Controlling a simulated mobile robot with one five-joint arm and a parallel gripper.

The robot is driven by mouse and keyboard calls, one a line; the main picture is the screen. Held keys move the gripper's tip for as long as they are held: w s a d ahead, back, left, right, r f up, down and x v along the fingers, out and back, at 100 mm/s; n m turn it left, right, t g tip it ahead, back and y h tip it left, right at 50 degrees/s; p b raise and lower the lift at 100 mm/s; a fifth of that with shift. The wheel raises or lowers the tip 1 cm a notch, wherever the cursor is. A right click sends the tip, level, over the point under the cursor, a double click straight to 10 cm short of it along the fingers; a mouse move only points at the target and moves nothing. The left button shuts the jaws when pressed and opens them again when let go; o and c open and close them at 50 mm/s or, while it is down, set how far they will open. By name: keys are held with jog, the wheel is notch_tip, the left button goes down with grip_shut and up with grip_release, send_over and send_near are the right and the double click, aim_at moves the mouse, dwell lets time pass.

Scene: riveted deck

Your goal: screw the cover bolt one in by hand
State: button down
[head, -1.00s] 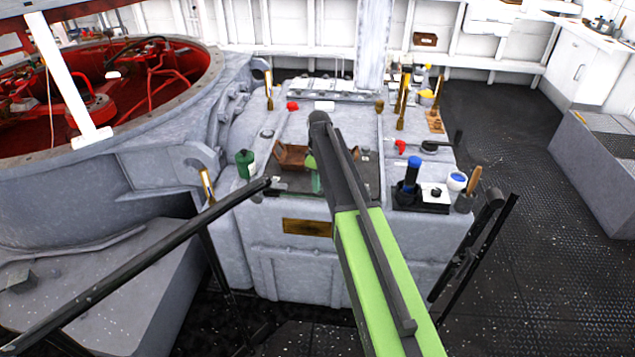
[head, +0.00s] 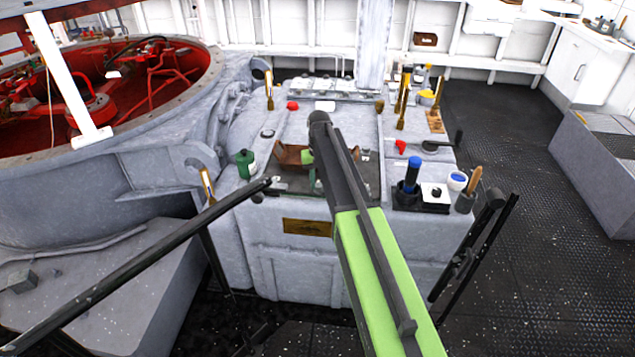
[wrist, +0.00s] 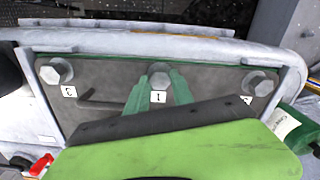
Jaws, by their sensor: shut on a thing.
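The grey cover plate (wrist: 120,75) lies across the wrist view with three hex-headed bolts in a row. The middle bolt, cover bolt one (wrist: 160,69), stands above a label marked 1. My gripper (wrist: 160,80) has its green fingers on either side of this bolt and is shut on it. Its shank and thread are hidden. In the head view my gripper is mostly hidden behind the end of my arm, over the dark plate (head: 290,184) on the grey housing.
A left bolt (wrist: 55,71) and a right bolt (wrist: 258,83) flank the middle one. A dark bent rod (wrist: 100,104) lies on the plate.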

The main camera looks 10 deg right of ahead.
jog(key=m, duration=0.4)
jog(key=shift+w+a+m, duration=0.1)
jog(key=shift+m, duration=0.2)
jog(key=m, duration=0.4)
jog(key=shift+m, duration=0.3)
jog(key=m, duration=0.3)
jog(key=shift+m, duration=0.3)
jog(key=m, duration=0.4)
jog(key=shift+m, duration=0.3)
jog(key=m, duration=0.3)
jog(key=shift+m, duration=0.3)
jog(key=m, duration=0.4)
jog(key=shift+m, duration=0.3)
jog(key=m, duration=0.4)
jog(key=shift+m, duration=2.1)
